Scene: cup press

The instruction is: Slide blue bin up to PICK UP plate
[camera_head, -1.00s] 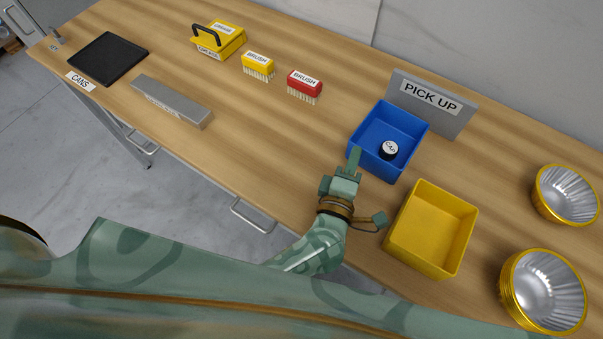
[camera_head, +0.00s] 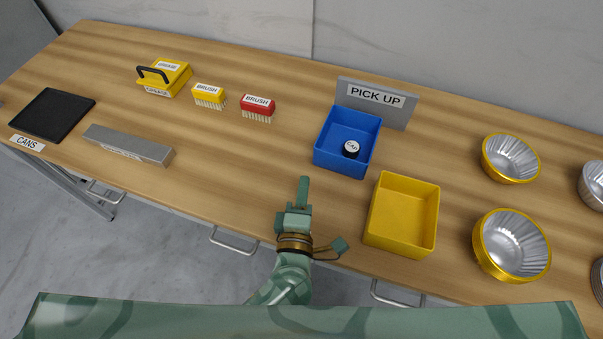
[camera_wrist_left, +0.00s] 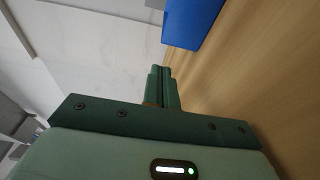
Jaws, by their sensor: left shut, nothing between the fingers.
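The blue bin (camera_head: 334,158) stands on the table with a black can (camera_head: 351,149) with a white top inside it. Its back is close to the grey PICK UP plate (camera_head: 375,100), which stands upright behind it; I cannot tell if they touch. My left gripper (camera_head: 303,182) is shut and empty, to the left of and nearer than the bin's front corner, apart from it. The left wrist view shows the shut fingers (camera_wrist_left: 162,80) and part of the blue bin (camera_wrist_left: 193,20) beyond them. My right gripper is not in view.
A yellow bin (camera_head: 403,213) stands right of my left gripper. Silver-and-gold bowls (camera_head: 511,245) are further right. A red brush (camera_head: 257,107), a yellow brush (camera_head: 209,95), a yellow caddy (camera_head: 164,77), a grey bar (camera_head: 128,145) and a black mat (camera_head: 53,114) lie left. The middle is clear.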

